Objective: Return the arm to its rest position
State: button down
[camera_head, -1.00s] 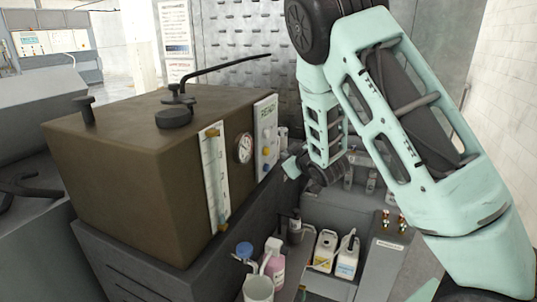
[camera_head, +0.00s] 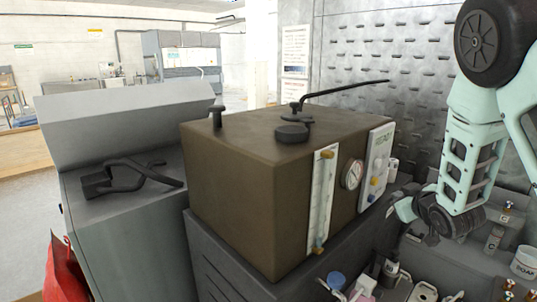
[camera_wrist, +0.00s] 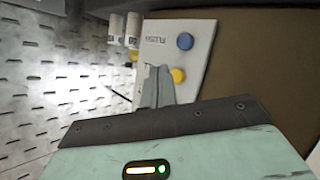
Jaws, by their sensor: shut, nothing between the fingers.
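My mint-green arm is bent at the right of the head view. My gripper (camera_head: 396,208) points left beside the front of the brown box-shaped washer (camera_head: 235,200). It is close to the washer's white control panel (camera_head: 375,168), but I cannot tell whether it touches. In the wrist view, the two grey fingers of my gripper (camera_wrist: 157,84) are together and hold nothing. They overlap the lower edge of the panel (camera_wrist: 190,38) in the picture. A blue knob (camera_wrist: 185,41) and a yellow knob (camera_wrist: 178,75) show beside them.
A gauge (camera_head: 352,174) and a level tube (camera_head: 322,200) are on the washer's front. A black lever (camera_head: 345,90) extends above its top. A grey machine (camera_head: 130,195) stands left. Bottles (camera_head: 362,288) stand below the gripper, and a perforated metal wall (camera_head: 390,80) is behind.

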jog(key=s+a+f+g+y, duration=0.15)
jog(key=s+a+g, duration=0.25)
jog(key=s+a, duration=0.55)
jog(key=s+a+g+y, duration=0.2)
jog(key=s+a+g, duration=0.3)
jog(key=a, duration=0.8)
jog(key=s+a+r+n+g+h, duration=0.1)
jog(key=s+a+n+g, duration=0.1)
jog(key=s, duration=0.9)
jog(key=s+a+r+n+g+b, duration=0.1)
jog(key=s+a+g, duration=0.1)
jog(key=s, duration=0.9)
jog(key=shift+a+r+n+g+h, duration=0.3)
jog(key=shift+r+n+g+h, duration=0.05)
jog(key=shift+n+g, duration=0.05)
